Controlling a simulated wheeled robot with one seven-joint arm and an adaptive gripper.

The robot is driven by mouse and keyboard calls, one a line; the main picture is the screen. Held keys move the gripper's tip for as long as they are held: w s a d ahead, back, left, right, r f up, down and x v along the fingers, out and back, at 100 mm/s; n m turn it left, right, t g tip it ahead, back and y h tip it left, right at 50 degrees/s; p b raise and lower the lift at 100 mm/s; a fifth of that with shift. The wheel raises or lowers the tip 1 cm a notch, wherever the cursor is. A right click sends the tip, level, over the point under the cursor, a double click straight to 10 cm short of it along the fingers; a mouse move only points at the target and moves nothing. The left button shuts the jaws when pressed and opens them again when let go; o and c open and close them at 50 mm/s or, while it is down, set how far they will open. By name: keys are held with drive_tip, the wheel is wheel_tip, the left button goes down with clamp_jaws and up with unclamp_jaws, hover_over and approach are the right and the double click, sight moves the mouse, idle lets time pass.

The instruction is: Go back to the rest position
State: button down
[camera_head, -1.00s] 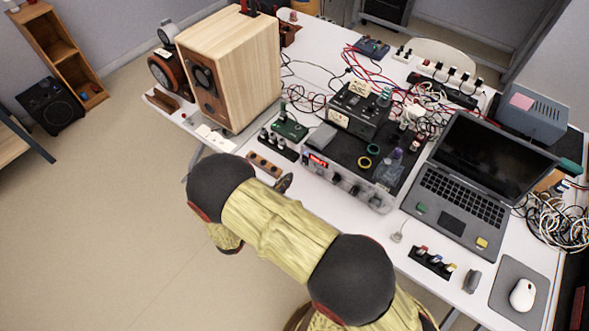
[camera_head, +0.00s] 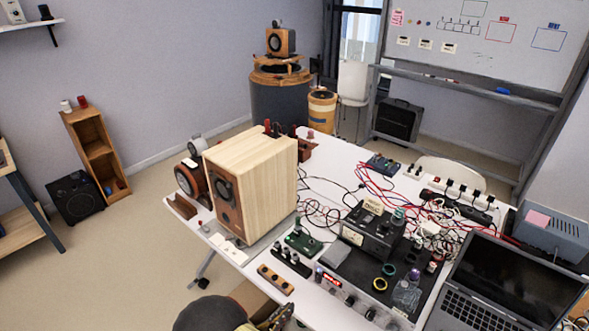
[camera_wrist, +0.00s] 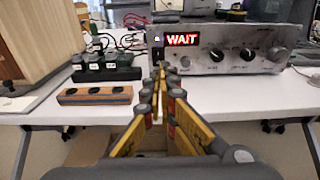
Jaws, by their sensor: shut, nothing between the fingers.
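My gripper (camera_wrist: 164,80) reaches up through the middle of the wrist view, with yellow and grey fingers closed together and nothing between them. Its tips appear in front of the table edge, below a silver amplifier (camera_wrist: 232,48) whose red display reads WAIT. In the head view, my gripper (camera_head: 280,317) shows only in part at the bottom edge, beside a dark joint of my arm. Most of the arm is out of that view.
The white table (camera_head: 338,152) carries a wooden speaker (camera_head: 262,185), a laptop (camera_head: 510,280), cables and electronics. A wooden block with several dark knobs (camera_wrist: 95,96) lies near the front edge. Open floor (camera_head: 130,270) is at left. A whiteboard (camera_head: 480,45) stands behind.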

drive_tip(key=s+d+f+m+g+h, duration=0.2)
drive_tip(key=s+d+f+m+g, duration=0.1)
drive_tip(key=s+d+m+g, duration=0.25)
drive_tip(key=s+d+r+m+g+y, duration=0.2)
drive_tip(key=s+d+r+m+g, duration=0.4)
drive_tip(key=s, duration=0.3)
drive_tip(key=s+d+r+m+t+y, duration=0.1)
drive_tip(key=d+r+m+y, duration=0.2)
drive_tip(key=r, duration=0.7)
drive_tip(key=s+d+r+m+t+y, duration=0.1)
drive_tip(key=d+r+m+y, duration=0.3)
drive_tip(key=r+m, duration=0.4)
drive_tip(key=s+d+r+m+t+y, duration=0.2)
drive_tip(key=r+m, duration=0.4)
drive_tip(key=r, duration=0.7)
drive_tip(key=shift+s+d+r+y, duration=0.15)
drive_tip(key=shift+s+d+y, duration=0.25)
drive_tip(key=shift+d+y, duration=0.6)
